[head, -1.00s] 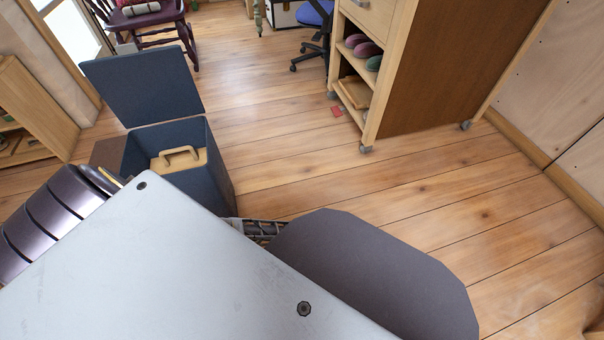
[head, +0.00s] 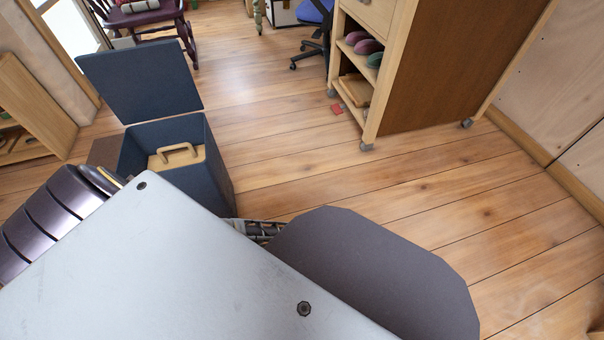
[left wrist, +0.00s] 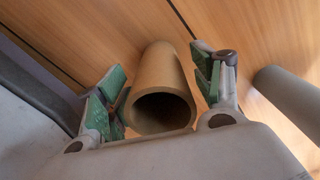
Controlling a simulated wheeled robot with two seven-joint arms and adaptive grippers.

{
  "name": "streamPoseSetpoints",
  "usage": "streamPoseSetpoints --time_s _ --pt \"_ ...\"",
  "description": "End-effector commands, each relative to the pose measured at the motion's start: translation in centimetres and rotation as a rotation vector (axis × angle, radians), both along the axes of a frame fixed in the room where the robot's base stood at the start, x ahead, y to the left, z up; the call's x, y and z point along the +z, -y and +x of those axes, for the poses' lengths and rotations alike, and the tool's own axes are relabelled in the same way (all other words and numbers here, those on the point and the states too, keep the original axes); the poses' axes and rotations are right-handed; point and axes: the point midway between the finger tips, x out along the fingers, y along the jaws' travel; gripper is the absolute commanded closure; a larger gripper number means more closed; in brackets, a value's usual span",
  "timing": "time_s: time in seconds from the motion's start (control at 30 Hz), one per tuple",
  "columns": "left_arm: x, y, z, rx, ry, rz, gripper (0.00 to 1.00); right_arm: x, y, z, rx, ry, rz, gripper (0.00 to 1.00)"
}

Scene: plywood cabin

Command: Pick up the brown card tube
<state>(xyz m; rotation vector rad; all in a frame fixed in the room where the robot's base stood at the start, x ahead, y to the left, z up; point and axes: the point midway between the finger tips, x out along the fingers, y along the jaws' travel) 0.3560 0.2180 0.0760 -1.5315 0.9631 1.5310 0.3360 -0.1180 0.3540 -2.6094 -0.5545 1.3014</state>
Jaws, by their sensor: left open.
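The brown card tube (left wrist: 163,88) shows in the left wrist view, its hollow round end facing the camera. My left gripper (left wrist: 160,85) is open, with one green-padded finger on each side of the tube. A small gap shows between the right finger and the tube; the left finger is very close, and I cannot tell whether it touches. The tube is not visible in the head view, where my own body covers the lower part. My right gripper is in neither view.
An open dark blue box (head: 210,165) with a wooden-handled insert stands on the plank floor (head: 300,150). A wheeled wooden cabinet (head: 430,70) is at upper right, a purple chair (head: 150,20) at upper left. In the wrist view a grey cylindrical part shows at right. The floor between box and cabinet is mostly clear.

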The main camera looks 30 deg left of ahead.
Motion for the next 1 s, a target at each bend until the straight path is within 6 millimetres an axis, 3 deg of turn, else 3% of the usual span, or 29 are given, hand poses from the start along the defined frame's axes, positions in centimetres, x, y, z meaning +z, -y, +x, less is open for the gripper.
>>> streamPoseSetpoints --time_s 0.03,0.4,1.0 --pt "0.0 0.0 0.0 0.000 0.000 0.000 0.38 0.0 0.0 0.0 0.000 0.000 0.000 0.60" --pt "0.0 0.0 0.0 0.000 0.000 0.000 0.83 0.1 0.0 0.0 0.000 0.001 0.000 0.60" --pt "1.1 0.0 0.0 0.000 0.000 0.000 0.83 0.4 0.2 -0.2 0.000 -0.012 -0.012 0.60"
